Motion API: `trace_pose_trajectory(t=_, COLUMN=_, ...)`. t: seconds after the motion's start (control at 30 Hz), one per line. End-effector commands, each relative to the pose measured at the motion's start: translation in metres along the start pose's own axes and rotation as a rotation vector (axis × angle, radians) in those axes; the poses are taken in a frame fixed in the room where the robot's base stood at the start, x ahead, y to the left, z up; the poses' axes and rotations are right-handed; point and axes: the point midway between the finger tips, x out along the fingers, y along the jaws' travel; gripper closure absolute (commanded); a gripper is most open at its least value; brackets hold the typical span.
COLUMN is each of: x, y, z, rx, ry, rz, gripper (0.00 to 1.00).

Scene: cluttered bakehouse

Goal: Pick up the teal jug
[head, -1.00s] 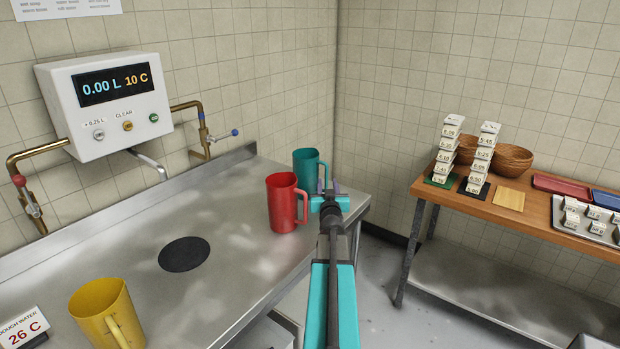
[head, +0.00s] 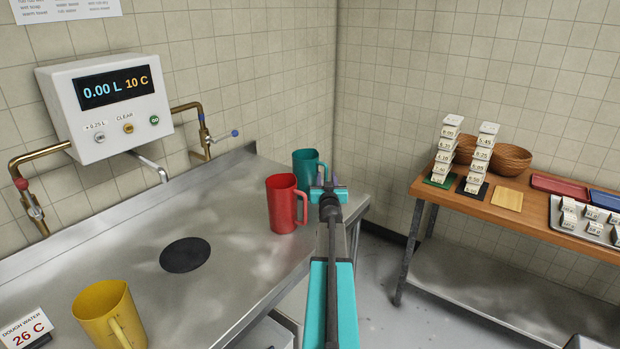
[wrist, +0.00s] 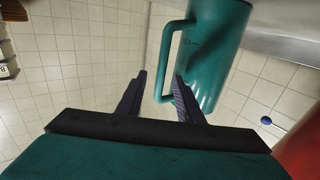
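The teal jug (head: 306,165) stands upright at the far right end of the steel counter, partly hidden by the red jug (head: 284,203) and my gripper. My gripper (head: 326,183) is just to the right of and in front of it. In the wrist view the teal jug (wrist: 218,50) fills the upper right, its handle turned toward my gripper (wrist: 160,77). The two dark fingers are apart, and the lower part of the handle shows between their tips. I cannot tell whether they touch it.
The red jug stands close to the left, its edge also at the wrist view's right (wrist: 302,145). A yellow jug (head: 105,312) is at the counter's near left. A water meter (head: 105,105) hangs above the steel counter (head: 225,240). A wooden table (head: 470,195) is to the right.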

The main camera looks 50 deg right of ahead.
Motion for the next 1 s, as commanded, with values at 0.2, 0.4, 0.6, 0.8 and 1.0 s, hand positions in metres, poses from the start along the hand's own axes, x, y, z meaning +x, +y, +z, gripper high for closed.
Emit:
trace_pose_trajectory(t=0.2, x=-0.0003, y=-0.0004, z=0.0002, rx=0.000, ry=0.000, rz=0.000, gripper=0.67)
trace_pose_trajectory(t=0.4, x=-0.0003, y=-0.0007, z=0.0001, rx=0.000, ry=0.000, rz=-0.001, gripper=0.67)
trace_pose_trajectory(t=0.6, x=-0.0003, y=-0.0008, z=0.0001, rx=0.000, ry=0.000, rz=-0.001, gripper=0.95)
trace_pose_trajectory(t=0.8, x=-0.0003, y=-0.0010, z=0.0001, rx=0.001, ry=0.000, rz=-0.001, gripper=1.00)
trace_pose_trajectory(t=1.0, x=-0.0003, y=-0.0011, z=0.0001, rx=0.001, ry=0.000, rz=-0.001, gripper=1.00)
